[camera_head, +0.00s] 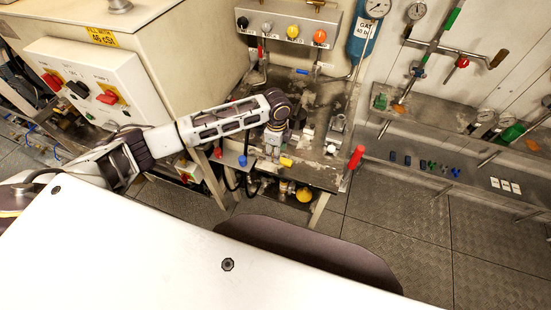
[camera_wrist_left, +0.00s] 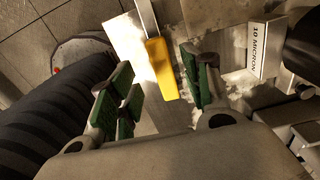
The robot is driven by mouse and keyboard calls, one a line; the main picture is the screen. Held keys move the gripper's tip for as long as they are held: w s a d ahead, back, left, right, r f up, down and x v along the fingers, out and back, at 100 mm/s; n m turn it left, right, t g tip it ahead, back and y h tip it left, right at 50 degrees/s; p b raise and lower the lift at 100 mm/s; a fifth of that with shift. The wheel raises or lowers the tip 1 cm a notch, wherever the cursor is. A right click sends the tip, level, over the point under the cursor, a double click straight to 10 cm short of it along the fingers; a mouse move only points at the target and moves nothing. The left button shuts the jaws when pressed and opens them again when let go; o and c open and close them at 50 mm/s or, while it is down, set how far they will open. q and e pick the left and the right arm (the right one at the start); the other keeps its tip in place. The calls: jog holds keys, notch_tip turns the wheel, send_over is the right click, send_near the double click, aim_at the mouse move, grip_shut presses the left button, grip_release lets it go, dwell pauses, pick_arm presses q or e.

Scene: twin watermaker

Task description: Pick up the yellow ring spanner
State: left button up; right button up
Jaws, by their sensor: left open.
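The yellow-handled tool (camera_wrist_left: 162,68) lies on the worn metal bench in the left wrist view, with a grey shaft running up out of the picture. Its ring end is not visible. My left gripper (camera_wrist_left: 157,74) is open, with its green-padded fingers on either side of the yellow handle. I cannot tell whether they touch it or how far above it they are. In the head view the yellow handle (camera_head: 286,161) shows just beside my left gripper (camera_head: 273,152), which points down over the bench. My right gripper is not in view.
The metal bench (camera_head: 318,176) has a red-handled part (camera_head: 356,157) at its right edge. A box marked 10 MICRON (camera_wrist_left: 266,47) stands right of the fingers. A panel with coloured knobs (camera_head: 290,27) is behind. The floor at right is clear.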

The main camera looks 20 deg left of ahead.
pick_arm(q)
jog(key=shift+w+d+f, duration=0.1)
jog(key=shift+f, duration=1.85)
grip_shut()
